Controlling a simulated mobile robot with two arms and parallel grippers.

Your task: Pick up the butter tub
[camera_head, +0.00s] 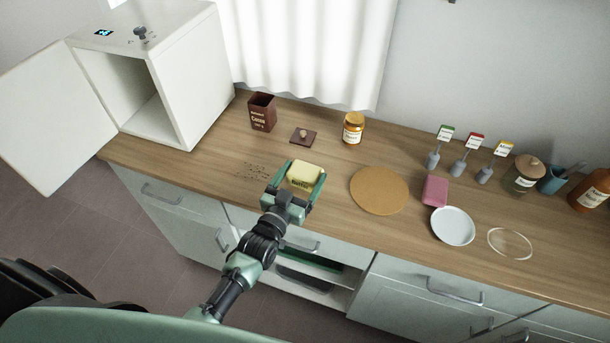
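The butter tub (304,175) is a small pale yellow block with a dark label, near the front of the wooden counter in the head view. My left gripper (301,183) reaches in from the front, with one green finger on each side of the tub. The fingers are spread about as wide as the tub, and I cannot tell whether they press on it. The tub's lower part is hidden by the gripper, so I cannot tell if it rests on the counter. My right gripper is not in view.
A round tan board (379,191) lies right of the tub. Behind are a brown cocoa box (262,112), its dark lid (303,137) and a honey-coloured jar (353,129). A white cabinet (190,85) stands open at left. A pink block (434,190) and white plate (453,226) lie right.

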